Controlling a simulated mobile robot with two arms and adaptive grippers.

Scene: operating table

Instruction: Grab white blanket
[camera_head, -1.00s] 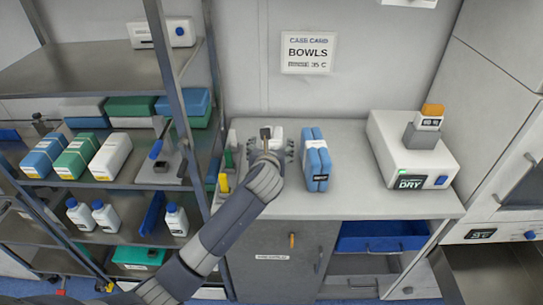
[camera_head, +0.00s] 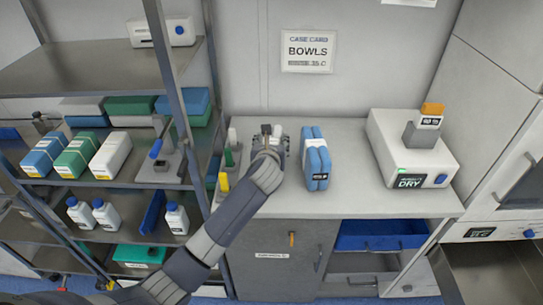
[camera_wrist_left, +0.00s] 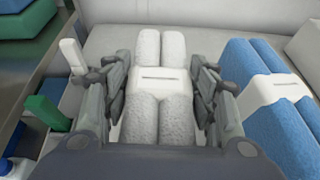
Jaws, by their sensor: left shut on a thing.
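The white blanket is a folded, fluffy bundle of two rolls with a smooth white band round its middle. It fills the centre of the left wrist view (camera_wrist_left: 160,118). My left gripper (camera_wrist_left: 162,85) has a finger on each side of it and is shut on it. In the head view my left gripper (camera_head: 268,140) is over the counter (camera_head: 360,200), and the gripper and arm hide most of the blanket (camera_head: 277,130). My right gripper is not in view.
A blue folded bundle (camera_head: 316,160) stands just right of the blanket. A grey-white device marked DRY (camera_head: 405,150) is further right. A holder with green and yellow handled items (camera_head: 224,180) is close on the left, beside the metal shelves (camera_head: 80,75).

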